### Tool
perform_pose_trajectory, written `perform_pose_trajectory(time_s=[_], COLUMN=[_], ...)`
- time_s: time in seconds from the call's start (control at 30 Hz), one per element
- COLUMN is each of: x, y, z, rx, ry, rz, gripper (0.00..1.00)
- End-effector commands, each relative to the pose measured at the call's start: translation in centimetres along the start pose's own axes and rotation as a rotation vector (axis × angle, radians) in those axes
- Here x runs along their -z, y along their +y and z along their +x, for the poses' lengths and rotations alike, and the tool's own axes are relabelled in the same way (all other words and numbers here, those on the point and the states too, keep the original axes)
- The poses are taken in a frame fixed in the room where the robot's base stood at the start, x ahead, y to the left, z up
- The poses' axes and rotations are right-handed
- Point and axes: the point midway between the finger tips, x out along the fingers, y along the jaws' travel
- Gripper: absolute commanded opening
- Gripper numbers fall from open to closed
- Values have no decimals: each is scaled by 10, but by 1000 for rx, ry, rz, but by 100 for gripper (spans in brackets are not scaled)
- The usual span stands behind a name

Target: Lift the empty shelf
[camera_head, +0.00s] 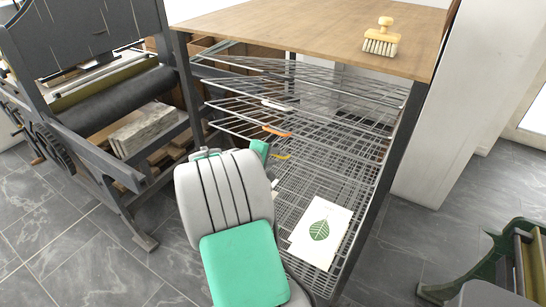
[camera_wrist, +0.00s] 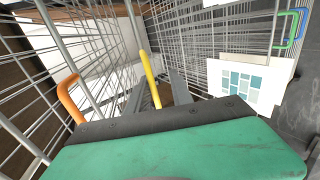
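A drying rack of wire shelves stands under a wooden top in the head view. Its upper shelves (camera_head: 300,88) are tilted up and show no sheets. An orange handle (camera_head: 277,131) and a yellow handle (camera_head: 281,156) are on the left edges of shelves; the wrist view shows the orange handle (camera_wrist: 68,98) and the yellow handle (camera_wrist: 149,78) close by. A lower shelf (camera_head: 345,190) holds a leaf print (camera_head: 321,230). My gripper (camera_wrist: 160,88) is beside the yellow handle, its grey fingers apart; whether the handle lies between them is unclear. My arm partly hides the shelves' left side.
The wooden top (camera_head: 300,25) carries a brush (camera_head: 382,38). A press (camera_head: 105,100) stands left of the rack, close to my arm. Green machinery (camera_head: 500,260) stands lower right.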

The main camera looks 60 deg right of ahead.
Motion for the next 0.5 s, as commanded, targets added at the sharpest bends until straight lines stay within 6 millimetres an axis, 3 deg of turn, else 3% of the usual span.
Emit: perform_pose_trajectory(time_s=[0.27,0.5], x=[0,2], y=[1,1], z=[-1,-42], rx=[-1,-2], ry=[0,6], rz=[1,1], gripper=[29,29])
